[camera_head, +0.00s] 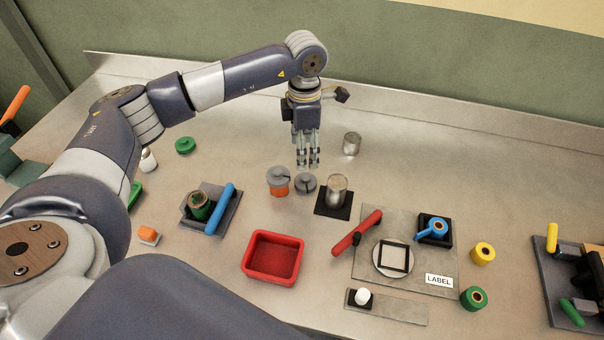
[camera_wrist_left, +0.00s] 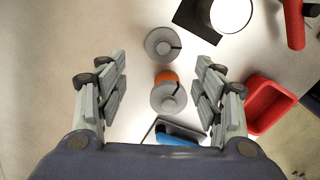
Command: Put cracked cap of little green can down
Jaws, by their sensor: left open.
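A grey disc-shaped cap (camera_head: 305,183) with a dark crack lies by itself on the metal table; it also shows in the left wrist view (camera_wrist_left: 163,44). A similar cracked grey cap (camera_head: 278,173) sits on a small orange can (camera_head: 279,190) just to its left. A small green can (camera_head: 199,209) without a cap stands in a grey holder with a blue handle (camera_head: 221,201). My left gripper (camera_head: 307,164) is open and empty above and behind the loose cap, fingers pointing down. In the wrist view, both caps appear between its spread fingers, touching neither. My right gripper is not in view.
A clear glass (camera_head: 337,188) on a black pad stands right of the loose cap. A red tray (camera_head: 273,257) is in front. A metal can (camera_head: 351,143) stands behind to the right. A red-handled tool (camera_head: 357,232) lies farther right. The table's back strip is mostly clear.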

